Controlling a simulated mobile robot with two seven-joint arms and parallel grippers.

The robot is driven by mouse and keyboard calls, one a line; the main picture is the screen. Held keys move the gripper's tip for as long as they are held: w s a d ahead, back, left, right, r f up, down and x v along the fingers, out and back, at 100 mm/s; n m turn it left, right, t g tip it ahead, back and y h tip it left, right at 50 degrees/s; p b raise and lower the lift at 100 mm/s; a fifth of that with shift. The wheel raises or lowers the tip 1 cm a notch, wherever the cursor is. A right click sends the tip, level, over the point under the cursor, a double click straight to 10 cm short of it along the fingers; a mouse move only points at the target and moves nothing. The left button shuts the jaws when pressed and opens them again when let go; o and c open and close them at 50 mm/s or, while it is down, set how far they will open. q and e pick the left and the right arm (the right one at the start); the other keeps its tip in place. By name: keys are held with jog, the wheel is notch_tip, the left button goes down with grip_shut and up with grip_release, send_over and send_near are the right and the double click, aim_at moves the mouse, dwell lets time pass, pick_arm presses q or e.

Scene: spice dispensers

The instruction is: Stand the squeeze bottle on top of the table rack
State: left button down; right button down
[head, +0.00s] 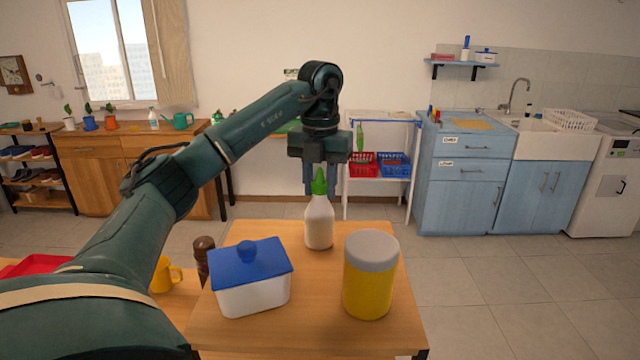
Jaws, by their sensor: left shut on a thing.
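The squeeze bottle (319,222) is white with a green nozzle and is upright. My left gripper (320,184) points down from above and is shut on the bottle at its green top. The table rack (230,332) looks to be the raised wooden top in the foreground. The bottle's base shows against the back part of that top, behind the two containers; I cannot tell whether it touches the wood. My right gripper is out of view.
On the wooden top stand a white box with a blue lid (252,290) and a yellow jar with a grey lid (369,280). A dark brown grinder (204,258) and a yellow mug (164,275) stand to the left, lower down. Bare wood shows between box and jar.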

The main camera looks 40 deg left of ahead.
pick_arm(q)
jog(key=shift+f, duration=0.1)
jog(key=c, duration=1)
grip_release()
notch_tip(320, 180, up, 12)
jog(key=shift+r, duration=0.1)
dwell(0.5)
